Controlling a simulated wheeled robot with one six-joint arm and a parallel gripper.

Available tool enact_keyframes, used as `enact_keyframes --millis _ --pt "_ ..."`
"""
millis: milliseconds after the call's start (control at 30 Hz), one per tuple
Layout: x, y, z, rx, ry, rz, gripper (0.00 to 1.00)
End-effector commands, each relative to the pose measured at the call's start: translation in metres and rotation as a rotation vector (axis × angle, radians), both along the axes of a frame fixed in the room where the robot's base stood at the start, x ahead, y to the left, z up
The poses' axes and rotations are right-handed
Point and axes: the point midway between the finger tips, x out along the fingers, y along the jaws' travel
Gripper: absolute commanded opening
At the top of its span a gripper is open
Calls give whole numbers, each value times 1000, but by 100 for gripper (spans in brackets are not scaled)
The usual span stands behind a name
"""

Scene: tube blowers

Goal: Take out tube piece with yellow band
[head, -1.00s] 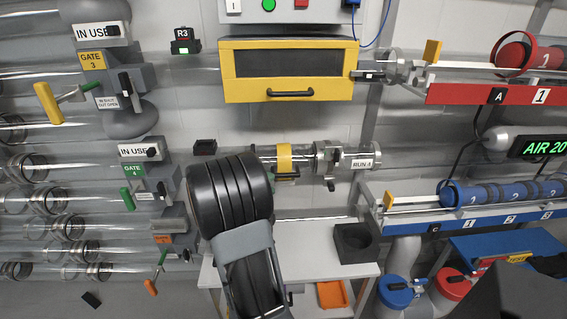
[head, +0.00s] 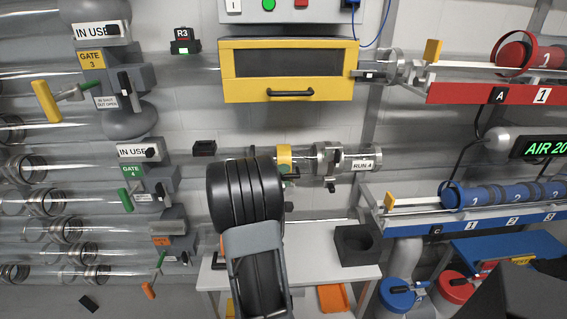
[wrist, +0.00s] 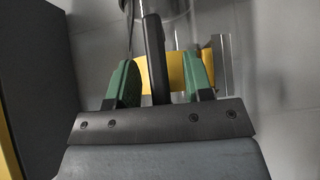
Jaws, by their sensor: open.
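The tube piece with the yellow band (head: 284,154) sits in the clear line marked RUN 4, left of a metal coupling (head: 330,158). My arm covers part of the line left of the band. In the wrist view the yellow band (wrist: 184,73) shows behind and between the green fingers of my gripper (wrist: 164,62). The fingers stand apart, with a dark bar (wrist: 154,55) between them. I cannot tell whether they touch the tube.
A yellow box with a black handle (head: 290,93) hangs above the line. Gate valves with coloured levers, such as GATE 4 (head: 132,172), stand at left. A black square holder (head: 357,246) is on the white bench below. A blue-edged rack (head: 470,222) is at right.

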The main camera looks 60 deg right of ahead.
Motion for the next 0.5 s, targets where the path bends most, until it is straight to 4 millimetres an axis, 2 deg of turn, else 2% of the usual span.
enact_keyframes --millis 67,500 --pt "0 0 0 0 0 0 42" --pt "0 0 0 0 0 0 0"
